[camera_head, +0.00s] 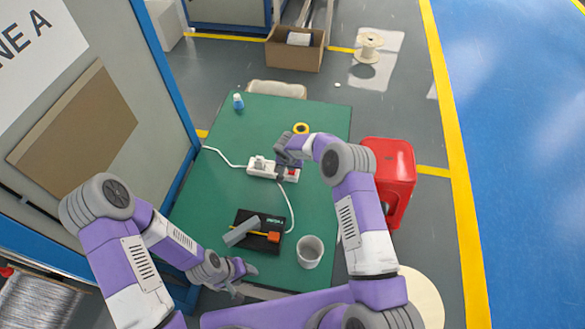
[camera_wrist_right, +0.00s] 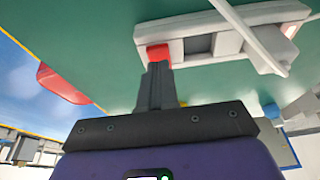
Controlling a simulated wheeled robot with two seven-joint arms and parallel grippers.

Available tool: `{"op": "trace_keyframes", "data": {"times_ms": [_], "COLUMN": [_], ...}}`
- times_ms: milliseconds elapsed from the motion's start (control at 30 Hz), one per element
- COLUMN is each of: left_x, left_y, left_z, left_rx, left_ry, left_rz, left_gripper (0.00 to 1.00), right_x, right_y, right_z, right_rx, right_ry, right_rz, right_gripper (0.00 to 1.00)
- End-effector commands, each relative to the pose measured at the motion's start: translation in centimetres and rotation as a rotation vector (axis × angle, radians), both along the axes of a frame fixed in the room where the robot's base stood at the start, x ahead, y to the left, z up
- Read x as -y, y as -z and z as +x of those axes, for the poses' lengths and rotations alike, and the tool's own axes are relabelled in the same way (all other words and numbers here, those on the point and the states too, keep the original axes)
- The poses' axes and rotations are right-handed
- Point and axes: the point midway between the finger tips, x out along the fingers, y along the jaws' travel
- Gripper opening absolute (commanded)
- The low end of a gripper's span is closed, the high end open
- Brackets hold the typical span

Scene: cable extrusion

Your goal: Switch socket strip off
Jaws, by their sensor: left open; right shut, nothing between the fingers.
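The white socket strip (camera_head: 261,172) lies on the green table, and a white plug (camera_head: 258,161) sits in its left part. Its red switch (camera_head: 292,173) is at the right end. In the right wrist view the strip (camera_wrist_right: 222,40) crosses the top, with the red switch (camera_wrist_right: 157,52) right at my fingertips. My right gripper (camera_wrist_right: 158,72) is shut and empty, its tips over the switch's edge; I cannot tell whether they touch it. In the head view my right gripper (camera_head: 281,160) covers part of the strip. My left gripper (camera_head: 246,272) is open and empty near the table's front edge.
On the green table (camera_head: 210,190) are a black case (camera_head: 247,245) with tools, a white cup (camera_head: 310,252), a yellow tape roll (camera_head: 301,128) and a small blue-and-white bottle (camera_head: 238,101). A white cable (camera_head: 290,210) runs from the strip. A red stool (camera_head: 392,165) stands to the right.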

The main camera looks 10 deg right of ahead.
Motion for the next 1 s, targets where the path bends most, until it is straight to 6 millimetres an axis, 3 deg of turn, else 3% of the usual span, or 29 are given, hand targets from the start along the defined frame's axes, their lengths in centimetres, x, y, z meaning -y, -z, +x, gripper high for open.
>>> {"op": "trace_keyframes", "data": {"times_ms": [1000], "left_x": [0.0], "left_y": [0.9], "left_z": [0.0], "left_rx": [0.000], "left_ry": [0.000], "left_rz": [0.000], "left_gripper": [0.57], "right_x": [0.0], "right_y": [1.3], "right_z": [0.0], "right_rx": [0.000], "right_ry": [0.000], "right_rz": [0.000], "right_gripper": [0.00]}}
